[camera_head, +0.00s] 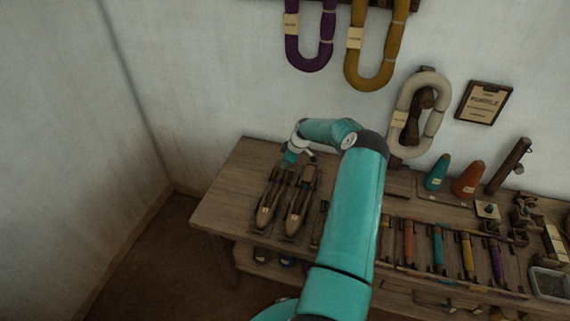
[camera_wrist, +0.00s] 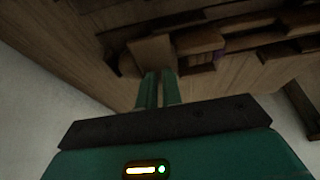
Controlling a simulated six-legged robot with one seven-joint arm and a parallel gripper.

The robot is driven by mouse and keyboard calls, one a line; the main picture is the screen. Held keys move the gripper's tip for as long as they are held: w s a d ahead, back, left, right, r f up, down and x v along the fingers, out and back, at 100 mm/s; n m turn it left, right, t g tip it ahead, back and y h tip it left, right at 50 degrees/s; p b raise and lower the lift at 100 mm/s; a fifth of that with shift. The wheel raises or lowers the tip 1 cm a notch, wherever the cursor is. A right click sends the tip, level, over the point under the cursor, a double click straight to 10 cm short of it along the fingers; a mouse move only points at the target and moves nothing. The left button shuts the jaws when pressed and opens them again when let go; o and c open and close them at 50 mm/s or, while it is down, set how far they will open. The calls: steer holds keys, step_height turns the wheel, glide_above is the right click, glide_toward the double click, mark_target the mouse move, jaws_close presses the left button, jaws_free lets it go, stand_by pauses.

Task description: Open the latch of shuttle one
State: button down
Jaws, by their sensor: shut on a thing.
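Two wooden boat-shaped shuttles lie side by side at the left of the bench: the left shuttle (camera_head: 268,207) and the right shuttle (camera_head: 298,208). Each has a small pale tag, too small to read, so I cannot tell which is shuttle one. My gripper (camera_head: 288,164) is at the far end of the left shuttle, pointing down. In the wrist view its two green fingers (camera_wrist: 159,74) are close together at the edge of a brown wooden block (camera_wrist: 151,53), shut on a small part there. The latch itself is hidden by the fingers.
The wooden bench (camera_head: 222,210) has a bare left end. Several coloured bobbins lie in a row to the right, beyond my arm. Teal (camera_head: 438,173) and orange (camera_head: 468,179) cones stand behind them. Yarn hanks, including a purple one (camera_head: 309,60), hang on the wall.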

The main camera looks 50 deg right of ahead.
steer(key=c, duration=1.6)
jaws_free()
steer(key=shift+o, duration=0.2)
